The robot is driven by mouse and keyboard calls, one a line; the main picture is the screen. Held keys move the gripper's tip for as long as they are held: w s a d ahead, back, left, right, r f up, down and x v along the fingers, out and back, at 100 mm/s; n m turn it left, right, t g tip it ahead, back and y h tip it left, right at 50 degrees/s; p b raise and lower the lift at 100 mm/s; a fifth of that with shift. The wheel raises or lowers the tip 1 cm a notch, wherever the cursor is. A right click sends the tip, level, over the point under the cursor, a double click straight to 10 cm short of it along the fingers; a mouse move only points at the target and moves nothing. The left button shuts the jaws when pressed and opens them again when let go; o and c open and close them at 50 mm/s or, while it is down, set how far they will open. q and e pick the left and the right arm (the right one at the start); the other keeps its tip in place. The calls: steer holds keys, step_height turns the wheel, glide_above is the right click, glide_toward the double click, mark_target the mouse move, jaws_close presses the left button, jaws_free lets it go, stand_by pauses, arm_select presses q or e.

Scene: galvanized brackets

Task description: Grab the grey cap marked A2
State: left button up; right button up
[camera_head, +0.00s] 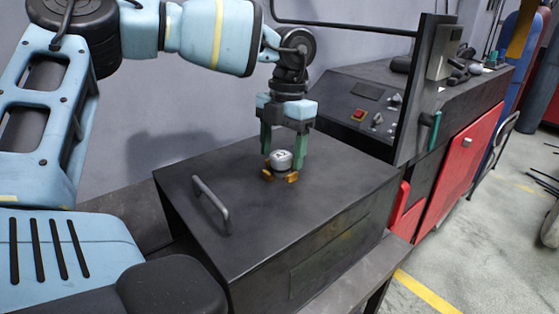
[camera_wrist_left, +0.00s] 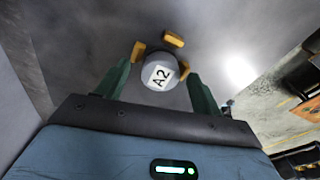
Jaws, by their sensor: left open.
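The grey cap (camera_head: 281,159) sits upright on top of the dark metal box, among small orange-yellow blocks (camera_head: 268,175). In the left wrist view the cap (camera_wrist_left: 160,72) shows a white label reading A2. My left gripper (camera_head: 284,160) points down over it, with its green fingers apart on either side of the cap. The left wrist view shows the open fingers (camera_wrist_left: 157,85) reaching toward the cap, one on each side. I cannot tell whether either finger touches it. My right gripper is not in view.
The dark box (camera_head: 250,240) has a metal handle (camera_head: 211,204) on its top, left of the cap. A machine with a control panel (camera_head: 370,105) and red doors (camera_head: 462,165) stands to the right. The box top around the cap is otherwise clear.

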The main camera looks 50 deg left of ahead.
mark_target(282, 156)
arm_select(q)
steer(key=shift+s+f, duration=0.1)
steer(key=shift+f, duration=0.05)
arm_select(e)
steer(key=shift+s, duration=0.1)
arm_select(q)
steer(key=c, duration=1.1)
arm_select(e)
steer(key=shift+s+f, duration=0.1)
